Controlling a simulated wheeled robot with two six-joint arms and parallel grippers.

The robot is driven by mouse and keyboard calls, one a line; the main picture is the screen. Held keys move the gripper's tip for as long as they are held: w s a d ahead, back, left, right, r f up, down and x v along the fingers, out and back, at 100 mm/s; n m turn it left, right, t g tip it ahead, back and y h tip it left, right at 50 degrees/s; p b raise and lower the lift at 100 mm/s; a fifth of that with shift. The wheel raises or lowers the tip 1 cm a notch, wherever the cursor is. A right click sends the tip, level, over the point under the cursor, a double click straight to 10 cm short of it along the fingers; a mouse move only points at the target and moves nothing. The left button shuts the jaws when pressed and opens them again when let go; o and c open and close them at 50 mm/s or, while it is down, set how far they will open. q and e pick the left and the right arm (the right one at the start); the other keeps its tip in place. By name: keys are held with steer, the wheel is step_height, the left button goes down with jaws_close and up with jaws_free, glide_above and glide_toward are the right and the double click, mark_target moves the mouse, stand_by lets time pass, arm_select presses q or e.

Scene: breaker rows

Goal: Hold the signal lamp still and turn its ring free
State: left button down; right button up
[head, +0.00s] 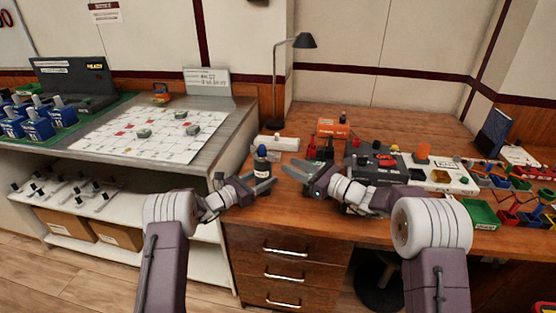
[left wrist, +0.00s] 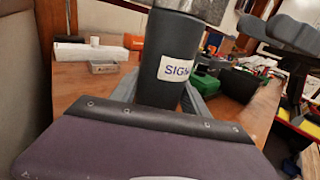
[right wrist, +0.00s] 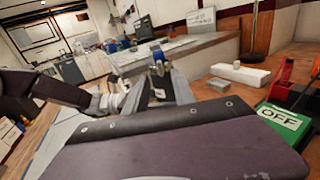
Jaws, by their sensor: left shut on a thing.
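The signal lamp (head: 261,169) is a dark upright cylinder with a blue top and a white label, near the left end of the wooden desk. My left gripper (head: 264,183) is shut around its body. In the left wrist view the dark lamp body (left wrist: 172,78) shows part of the label, "SIGN", and a grey ring (left wrist: 198,8) above it, cut by the frame edge. My right gripper (head: 296,179) is open and empty, to the right of the lamp, its fingers pointing at it. In the right wrist view the lamp (right wrist: 158,73) appears beyond and between the open fingers.
A green box marked OFF (right wrist: 281,121) stands close to my right gripper. A white block (head: 276,143), an orange box (head: 333,128) and a black desk lamp (head: 292,42) stand behind. Coloured bins (head: 505,215) crowd the right. The grey bench (head: 213,140) is at left.

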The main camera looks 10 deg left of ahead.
mark_target(274, 158)
steer(key=x, duration=0.6)
steer(key=shift+w+a, duration=0.1)
steer(key=shift+a, duration=0.05)
jaws_close()
steer(key=shift+w+d+r+n+g+y, duration=0.1)
steer(key=shift+w+n+g+y, duration=0.2)
steer(key=shift+n+g, duration=0.25)
steer(key=shift+w+d+f+n+g+y, duration=0.1)
steer(key=shift+w+n+g+y, duration=0.2)
steer(key=shift+g, duration=0.35)
steer(key=shift+w+d+r+n+g+y, duration=0.1)
steer(key=shift+w+n+g+y, duration=0.2)
steer(key=shift+n+g, duration=0.25)
steer(key=shift+g, duration=0.25)
steer(key=shift+s+d, duration=0.1)
jaws_free()
